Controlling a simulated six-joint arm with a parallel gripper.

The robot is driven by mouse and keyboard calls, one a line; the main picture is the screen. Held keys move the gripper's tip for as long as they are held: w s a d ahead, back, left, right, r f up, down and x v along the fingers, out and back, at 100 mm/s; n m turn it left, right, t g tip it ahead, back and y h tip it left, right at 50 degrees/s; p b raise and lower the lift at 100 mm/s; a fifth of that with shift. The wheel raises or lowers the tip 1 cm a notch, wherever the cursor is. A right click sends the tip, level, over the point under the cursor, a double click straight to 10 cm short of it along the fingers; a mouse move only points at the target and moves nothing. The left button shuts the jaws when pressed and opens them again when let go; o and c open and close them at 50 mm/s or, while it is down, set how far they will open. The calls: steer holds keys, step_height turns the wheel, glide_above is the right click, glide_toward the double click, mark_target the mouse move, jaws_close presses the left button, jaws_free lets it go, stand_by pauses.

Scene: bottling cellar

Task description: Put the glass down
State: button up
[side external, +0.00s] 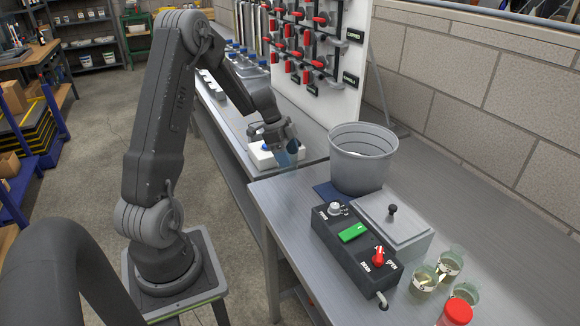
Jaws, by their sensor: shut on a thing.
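My gripper (287,148) is over the near end of the far metal bench. It is shut on a small bluish see-through glass (286,160), which is partly hidden by the fingers. The glass is beside a white box with a blue part on top (262,157). I cannot tell whether the glass touches the bench. Several other glasses (424,280) stand at the lower right of the near bench.
The near bench (285,215) bears a grey metal bucket (362,160), a lidded metal box (397,222) and a black control box (352,250) with a red knob. A red-capped jar (458,312) is at the bottom edge. A valve board (315,50) stands behind.

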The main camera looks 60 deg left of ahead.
steer(key=shift+w+d+f, duration=0.2)
steer(key=shift+w+f, duration=0.15)
steer(key=shift+f, duration=1.8)
steer(key=shift+f, duration=0.2)
steer(key=o, duration=0.9)
steer(key=shift+o, duration=0.2)
